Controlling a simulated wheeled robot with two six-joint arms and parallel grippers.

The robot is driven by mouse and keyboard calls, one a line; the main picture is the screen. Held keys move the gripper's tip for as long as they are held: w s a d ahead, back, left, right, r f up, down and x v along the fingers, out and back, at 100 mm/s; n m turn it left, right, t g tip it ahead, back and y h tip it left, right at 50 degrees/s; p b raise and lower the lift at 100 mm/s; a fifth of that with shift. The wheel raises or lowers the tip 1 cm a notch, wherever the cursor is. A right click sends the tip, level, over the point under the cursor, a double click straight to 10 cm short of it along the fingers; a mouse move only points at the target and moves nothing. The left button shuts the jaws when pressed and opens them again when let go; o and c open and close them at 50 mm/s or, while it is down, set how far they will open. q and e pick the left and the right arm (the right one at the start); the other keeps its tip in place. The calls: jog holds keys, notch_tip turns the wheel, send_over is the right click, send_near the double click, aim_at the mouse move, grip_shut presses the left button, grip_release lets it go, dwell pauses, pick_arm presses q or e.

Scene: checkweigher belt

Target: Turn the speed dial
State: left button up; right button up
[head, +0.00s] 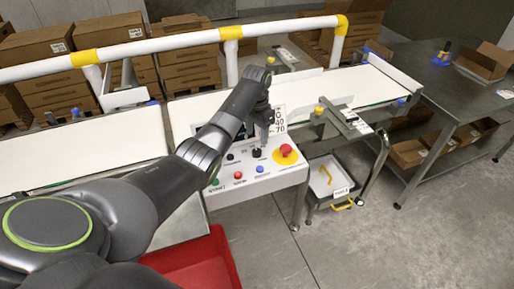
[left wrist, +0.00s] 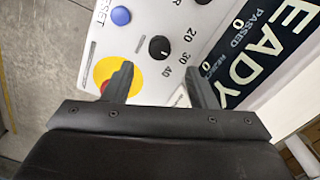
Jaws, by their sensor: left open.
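The speed dial (left wrist: 159,47) is a black round knob with a white mark, beside the printed numbers 20, 30 and 40 on the white control panel. In the head view the dial (head: 257,153) sits near the panel's middle. My left gripper (head: 264,136) hangs just above the panel, close to the dial. In the left wrist view the left gripper (left wrist: 159,70) is open, with its two fingers apart and the dial beyond their tips, roughly centred between them. I see no contact. My right gripper is not in view.
A red emergency stop on a yellow disc (head: 285,151) is right of the dial; the left finger partly covers it in the wrist view. A blue button (left wrist: 121,16) and a dark READY display (left wrist: 262,50) are near. A white conveyor belt (head: 350,88) runs behind.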

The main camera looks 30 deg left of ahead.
aim_at(257, 151)
pick_arm(q)
notch_tip(257, 151, down, 7)
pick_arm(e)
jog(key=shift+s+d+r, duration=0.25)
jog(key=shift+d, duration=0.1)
pick_arm(q)
jog(key=c, duration=1)
jog(key=shift+o, duration=0.2)
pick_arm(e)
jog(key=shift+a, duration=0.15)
